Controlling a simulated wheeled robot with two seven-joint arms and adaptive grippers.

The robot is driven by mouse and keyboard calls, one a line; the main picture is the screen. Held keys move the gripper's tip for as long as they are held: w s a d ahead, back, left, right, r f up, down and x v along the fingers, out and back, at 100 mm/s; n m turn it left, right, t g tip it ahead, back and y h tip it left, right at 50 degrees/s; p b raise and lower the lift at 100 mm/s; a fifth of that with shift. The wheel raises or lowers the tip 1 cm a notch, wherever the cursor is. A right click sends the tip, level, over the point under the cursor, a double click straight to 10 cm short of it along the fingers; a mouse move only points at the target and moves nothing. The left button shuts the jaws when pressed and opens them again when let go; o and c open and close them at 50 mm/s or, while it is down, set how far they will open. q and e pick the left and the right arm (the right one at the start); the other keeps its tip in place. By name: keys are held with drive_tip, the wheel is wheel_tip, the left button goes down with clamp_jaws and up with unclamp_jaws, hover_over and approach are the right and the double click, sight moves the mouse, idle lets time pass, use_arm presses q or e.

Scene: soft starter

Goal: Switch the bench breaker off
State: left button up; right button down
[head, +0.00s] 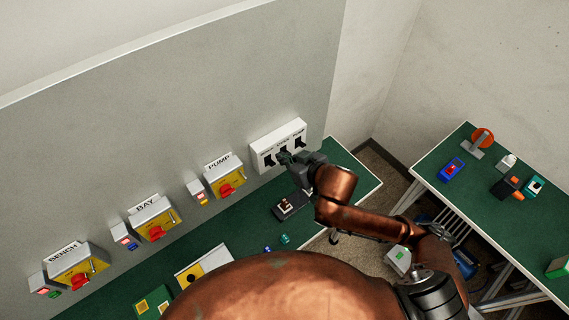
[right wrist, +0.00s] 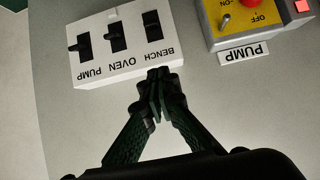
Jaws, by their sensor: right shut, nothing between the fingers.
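The white breaker box (head: 279,146) is on the grey wall panel, with three black switches labelled BENCH, OVEN and PUMP. In the right wrist view it appears upside down, with the bench breaker (right wrist: 152,25) at the right, the oven breaker (right wrist: 117,36) in the middle and the pump breaker (right wrist: 84,45) at the left. My right gripper (right wrist: 156,82) is shut and empty. Its fingertips show beside the BENCH label, below the bench switch in that view; I cannot tell whether they touch the box. In the head view my right gripper (head: 288,158) partly covers the box front. My left gripper is not in view.
Yellow-fronted PUMP (head: 226,177), BAY (head: 153,219) and BENCH (head: 76,266) switch boxes with red knobs line the panel to the left. A green bench (head: 345,167) runs below. Another green table (head: 464,189) at the right holds several small parts.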

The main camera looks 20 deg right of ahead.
sight(267, 150)
drive_tip(key=p+x, duration=0.1)
drive_tip(key=x, duration=0.6)
drive_tip(key=shift+w, duration=0.1)
drive_tip(key=f, duration=0.2)
drive_tip(key=shift+s+f+p, duration=0.25)
drive_tip(key=shift+f+p, duration=0.1)
drive_tip(key=shift+s+d+f, duration=0.25)
drive_tip(key=shift+s+f, duration=0.05)
drive_tip(key=shift+f, duration=0.2)
drive_tip(key=shift+a+f, duration=0.1)
drive_tip(key=shift+f, duration=0.1)
